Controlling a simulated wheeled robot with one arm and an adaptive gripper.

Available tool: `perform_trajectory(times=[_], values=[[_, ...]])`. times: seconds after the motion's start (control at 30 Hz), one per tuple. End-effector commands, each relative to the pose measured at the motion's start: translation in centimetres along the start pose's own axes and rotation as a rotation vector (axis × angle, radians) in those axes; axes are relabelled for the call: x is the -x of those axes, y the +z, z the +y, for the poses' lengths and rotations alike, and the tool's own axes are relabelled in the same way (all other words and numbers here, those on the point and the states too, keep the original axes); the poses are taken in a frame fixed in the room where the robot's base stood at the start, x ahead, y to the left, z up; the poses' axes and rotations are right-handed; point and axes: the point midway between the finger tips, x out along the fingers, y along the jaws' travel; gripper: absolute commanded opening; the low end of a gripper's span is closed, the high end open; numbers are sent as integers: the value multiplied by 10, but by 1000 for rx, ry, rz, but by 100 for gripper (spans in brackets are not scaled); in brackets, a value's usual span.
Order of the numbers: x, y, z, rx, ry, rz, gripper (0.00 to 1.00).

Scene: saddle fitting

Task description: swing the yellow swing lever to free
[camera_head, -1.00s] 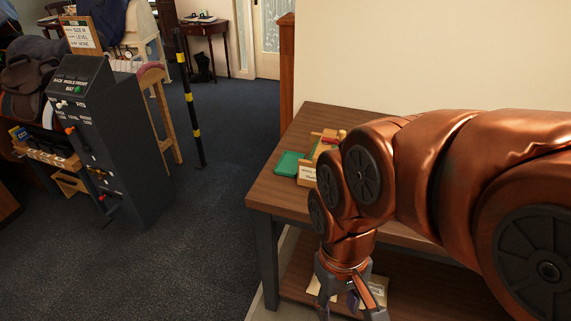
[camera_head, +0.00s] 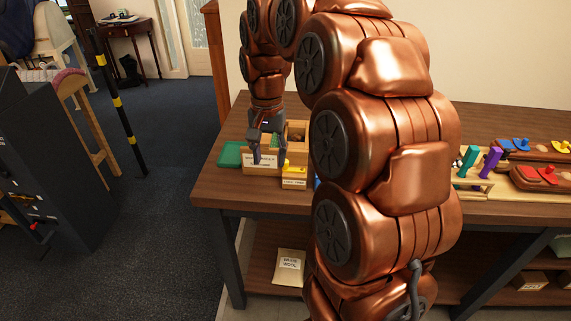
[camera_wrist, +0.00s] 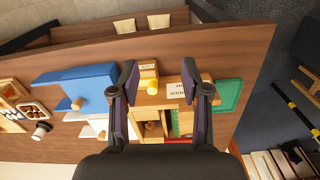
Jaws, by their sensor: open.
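My gripper (camera_head: 270,148) is open and points down over the left part of the table, just behind and left of this piece. In the wrist view, my gripper (camera_wrist: 160,74) has its two fingers wide apart with nothing held. Another small yellow piece (camera_head: 562,147) shows on a board at the far right.
The wooden box (camera_head: 298,131) has open compartments and a white label. A green tray (camera_head: 230,154) lies left of it. A blue block (camera_wrist: 85,88) stands beside it in the wrist view. Purple uprights (camera_head: 491,161) stand right of my arm, which hides the middle table.

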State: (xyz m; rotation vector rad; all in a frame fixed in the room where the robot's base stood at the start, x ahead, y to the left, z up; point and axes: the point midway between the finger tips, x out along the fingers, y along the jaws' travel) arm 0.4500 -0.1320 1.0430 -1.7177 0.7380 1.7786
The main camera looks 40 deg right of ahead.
Motion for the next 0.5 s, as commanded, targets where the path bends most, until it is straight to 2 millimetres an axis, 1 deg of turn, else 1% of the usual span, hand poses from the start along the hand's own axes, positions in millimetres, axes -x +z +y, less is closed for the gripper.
perform_trajectory(times=[0.03,0.1,0.23,0.33,0.4,0.5], values=[[-6,-19,2,-53,-1,1,46],[-7,-41,5,-121,-7,10,46],[-11,-73,12,-223,-11,20,46],[-14,-88,16,-272,-13,24,46],[-15,-94,18,-293,-13,26,46],[-17,-97,20,-308,-13,27,46]])
